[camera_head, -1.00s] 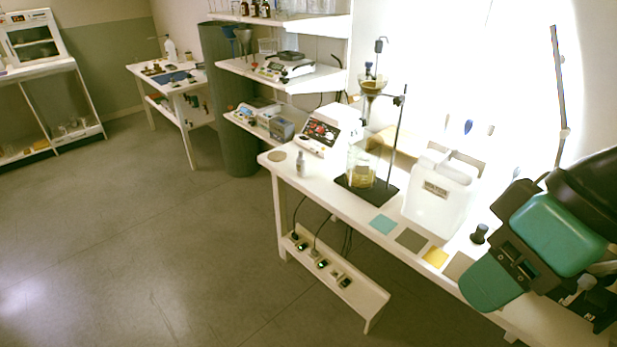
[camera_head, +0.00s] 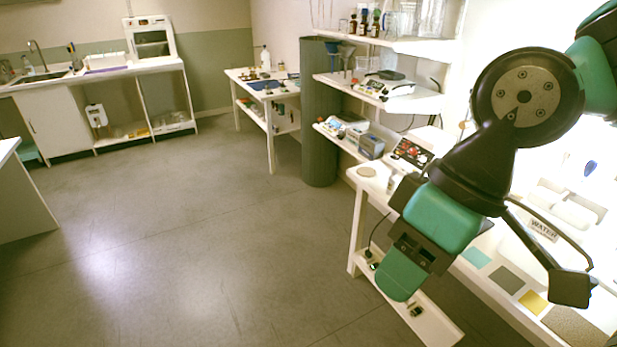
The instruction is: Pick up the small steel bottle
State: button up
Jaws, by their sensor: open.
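The small steel bottle (camera_head: 390,181) stands near the far left end of the white bench at right, just right of a round cork-coloured disc. One fingertip shows clearly; the other cannot be made out. The gripper is open, with nothing seen in it, and it is well apart from the bottle.
The disc (camera_head: 366,171) lies by the bench's left end. A panelled device (camera_head: 412,152) stands behind the bottle. Teal (camera_head: 476,257), grey (camera_head: 507,278) and yellow (camera_head: 533,302) squares lie along the front edge. A white WATER container (camera_head: 541,231) is partly hidden. The floor at left is clear.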

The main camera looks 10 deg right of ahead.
aim_at(391, 184)
jog(key=u, duration=0.65)
jog(key=i, duration=1)
jog(key=u, duration=0.4)
jog(key=i, duration=1.25)
jog(key=z, duration=0.75)
jog(key=i, duration=0.75)
jog(key=z, duration=1.3)
jog(key=i, duration=0.4)
jog(key=z, duration=0.35)
